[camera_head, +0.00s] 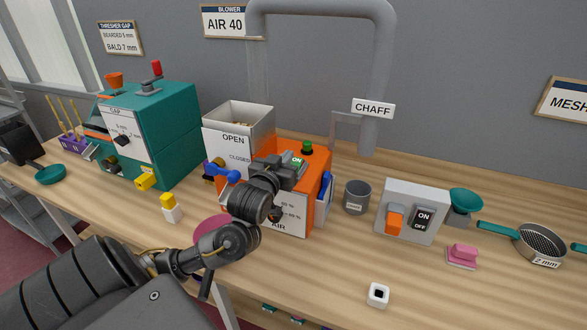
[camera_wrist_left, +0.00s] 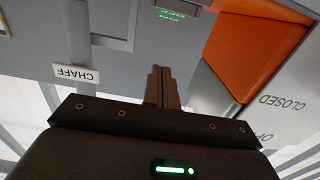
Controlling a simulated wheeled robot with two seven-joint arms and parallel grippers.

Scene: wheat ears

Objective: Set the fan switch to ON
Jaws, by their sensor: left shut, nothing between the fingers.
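The fan switch itself is not clearly seen, and my gripper hides part of the machine top. My right gripper is not in view.
A grey cup (camera_head: 357,197) is between. An open hopper (camera_head: 226,143) and a grey CHAFF duct (camera_head: 380,60) rise behind.

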